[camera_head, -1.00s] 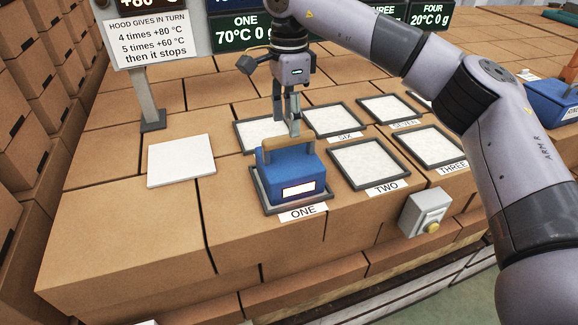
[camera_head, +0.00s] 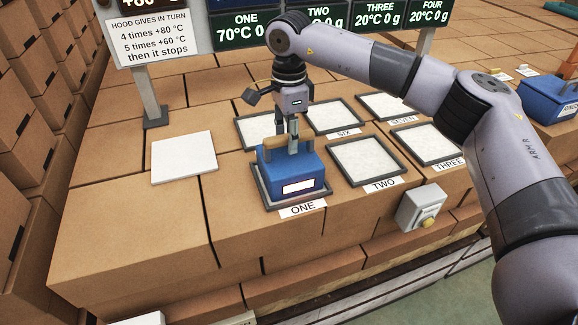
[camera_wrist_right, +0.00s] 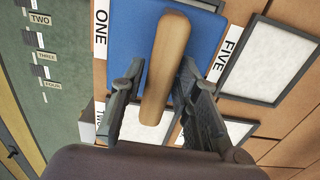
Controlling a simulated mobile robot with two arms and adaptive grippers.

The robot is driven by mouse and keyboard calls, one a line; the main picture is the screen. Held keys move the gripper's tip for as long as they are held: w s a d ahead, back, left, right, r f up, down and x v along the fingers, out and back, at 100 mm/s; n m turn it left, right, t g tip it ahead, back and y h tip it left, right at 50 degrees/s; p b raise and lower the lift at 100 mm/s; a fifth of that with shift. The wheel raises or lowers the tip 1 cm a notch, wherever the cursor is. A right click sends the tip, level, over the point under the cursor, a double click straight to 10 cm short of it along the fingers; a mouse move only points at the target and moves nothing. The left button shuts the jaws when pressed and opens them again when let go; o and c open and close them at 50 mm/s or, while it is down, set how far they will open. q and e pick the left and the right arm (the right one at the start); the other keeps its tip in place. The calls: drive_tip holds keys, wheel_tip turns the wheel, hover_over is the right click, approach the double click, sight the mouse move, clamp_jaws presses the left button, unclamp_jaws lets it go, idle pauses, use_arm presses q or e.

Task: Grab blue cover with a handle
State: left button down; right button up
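The blue cover (camera_head: 290,172) with a tan handle (camera_head: 274,144) on top sits on the framed pad labelled ONE. In the right wrist view the blue cover (camera_wrist_right: 207,38) lies below the handle (camera_wrist_right: 165,65), which runs between the fingers. My right gripper (camera_head: 293,145) is upright over the cover, down at the handle. In the wrist view the right gripper (camera_wrist_right: 162,100) is open, its fingers on both sides of the handle with gaps. My left gripper is out of view.
Framed pads TWO (camera_head: 366,160), THREE (camera_head: 428,144) and others lie right and behind. A white plate (camera_head: 184,158) lies left. A grey box with a yellow button (camera_head: 422,208) is at the front. Another blue cover (camera_head: 552,98) stands far right. A sign post (camera_head: 150,100) stands at back left.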

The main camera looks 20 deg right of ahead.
clamp_jaws()
idle(0.5)
drive_tip(key=shift+r, duration=0.25)
drive_tip(key=shift+w, duration=0.15)
